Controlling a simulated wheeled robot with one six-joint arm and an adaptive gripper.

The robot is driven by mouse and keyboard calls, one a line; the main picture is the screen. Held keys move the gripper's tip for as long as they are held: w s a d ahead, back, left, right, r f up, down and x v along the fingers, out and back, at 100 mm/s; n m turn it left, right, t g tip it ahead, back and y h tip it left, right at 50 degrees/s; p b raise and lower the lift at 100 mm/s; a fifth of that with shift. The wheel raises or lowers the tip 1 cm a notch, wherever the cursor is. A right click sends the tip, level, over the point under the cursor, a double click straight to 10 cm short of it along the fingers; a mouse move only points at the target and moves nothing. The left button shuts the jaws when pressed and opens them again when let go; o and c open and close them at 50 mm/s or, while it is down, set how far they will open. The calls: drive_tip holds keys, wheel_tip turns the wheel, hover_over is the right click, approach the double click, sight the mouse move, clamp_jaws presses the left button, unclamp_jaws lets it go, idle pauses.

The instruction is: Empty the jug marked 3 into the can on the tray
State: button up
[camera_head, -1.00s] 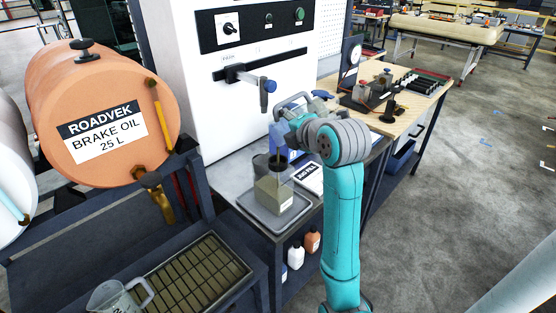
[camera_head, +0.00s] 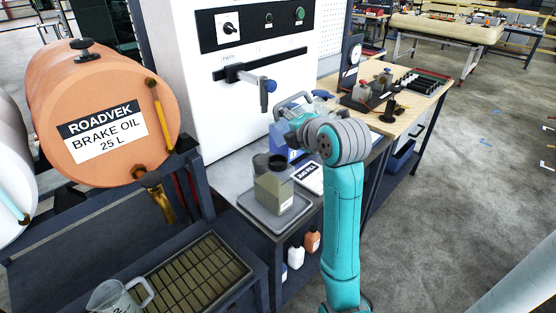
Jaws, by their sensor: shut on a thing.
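The can (camera_head: 272,190) is a squarish, olive-grey container with a dark round neck and a pale label. It stands upright on the grey tray (camera_head: 262,213) on the bench. My gripper (camera_head: 290,133) is above and just behind the can, partly hidden by my wrist. It is shut on a jug, which is mostly hidden; its number cannot be read here. A pale loop and clear parts (camera_head: 294,102) show beyond my wrist, but I cannot tell which belong to the jug. No stream shows between jug and can.
Another clear jug (camera_head: 113,298), seemingly marked 2, stands by a dark grate (camera_head: 197,275) at lower left. An orange brake oil drum (camera_head: 103,115) is at left. A white cabinet (camera_head: 225,105) with a protruding tap stands behind the bench.

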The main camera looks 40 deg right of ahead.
sight(296, 111)
idle(0.3)
drive_tip(key=shift+d+r+m+y, duration=0.1)
drive_tip(key=shift+d+m+y, duration=0.35)
drive_tip(key=shift+m, duration=0.25)
drive_tip(key=shift+s+d+r+m+t+y, duration=0.15)
drive_tip(key=shift+d+m+y, duration=0.1)
drive_tip(key=shift+m+y, duration=0.3)
drive_tip(key=shift+s+d+r+m+t+y, duration=0.1)
drive_tip(key=shift+d+r+m+t+y, duration=0.1)
drive_tip(key=shift+m+y, duration=0.35)
drive_tip(key=r+m+y, duration=0.1)
drive_tip(key=m, duration=0.1)
drive_tip(key=d+r+m+t+y, duration=0.1)
drive_tip(key=r+m, duration=0.1)
drive_tip(key=shift+s, duration=0.15)
drive_tip(key=shift+r+m+t, duration=0.15)
drive_tip(key=shift+m+t, duration=0.1)
drive_tip(key=shift+m, duration=0.15)
drive_tip(key=m, duration=0.1)
drive_tip(key=m+y, duration=0.1)
drive_tip(key=m+t, duration=0.1)
drive_tip(key=shift+a+r+y, duration=0.25)
drive_tip(key=shift+a+r, duration=0.05)
drive_tip(key=shift+a, duration=0.1)
drive_tip(key=m, duration=0.1)
drive_tip(key=m+t, duration=0.1)
drive_tip(key=r+m+y, duration=0.1)
drive_tip(key=shift+a+m+t, duration=0.35)
drive_tip(key=shift+m+t, duration=0.05)
